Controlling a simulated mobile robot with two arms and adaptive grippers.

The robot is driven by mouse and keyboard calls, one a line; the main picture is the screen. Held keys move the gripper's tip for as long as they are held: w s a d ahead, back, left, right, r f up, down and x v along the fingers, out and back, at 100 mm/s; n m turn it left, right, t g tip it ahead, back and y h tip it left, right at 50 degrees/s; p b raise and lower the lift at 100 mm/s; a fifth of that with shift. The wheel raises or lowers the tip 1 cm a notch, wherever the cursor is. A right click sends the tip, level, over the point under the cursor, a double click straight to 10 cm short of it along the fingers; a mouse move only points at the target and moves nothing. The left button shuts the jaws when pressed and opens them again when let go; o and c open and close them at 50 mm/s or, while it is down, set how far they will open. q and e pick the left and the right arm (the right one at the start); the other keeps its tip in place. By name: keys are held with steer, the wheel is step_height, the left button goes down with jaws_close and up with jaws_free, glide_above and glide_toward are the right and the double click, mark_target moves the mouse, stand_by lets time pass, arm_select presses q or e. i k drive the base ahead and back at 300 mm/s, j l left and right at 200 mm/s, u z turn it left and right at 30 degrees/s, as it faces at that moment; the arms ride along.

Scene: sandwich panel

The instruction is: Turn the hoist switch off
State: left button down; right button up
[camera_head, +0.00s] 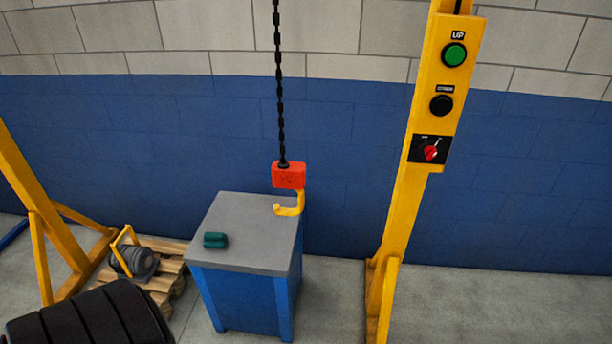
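The hoist switch (431,152) is a red rotary knob on a black plate, low on the control panel of the yellow post (396,220). The knob looks turned toward the upper right; its small labels are too small to read. Above it are a black button (442,105) and a green button (454,55) labelled UP. The hoist's black chain (279,90) hangs left of the post with a red block (289,175) and a yellow hook (292,206) at its end.
A blue cabinet (246,304) with a grey top stands below the hook, with a small green object (215,240) on it. A wooden pallet (170,268) bears a dark object with a yellow handle (134,259). A yellow frame (62,240) stands left. Floor right of the post is clear.

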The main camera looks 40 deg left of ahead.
mark_target(430, 150)
steer(key=i+l, duration=0.15)
steer(key=i, duration=0.35)
steer(key=i+u, duration=0.15)
steer(key=u, duration=0.25)
steer(key=i+l+u, duration=0.15)
steer(key=u, duration=0.25)
steer(key=i+l+u, duration=0.15)
steer(key=u, duration=1.7)
steer(key=k+l+z, duration=0.1)
steer(key=z, duration=1.4)
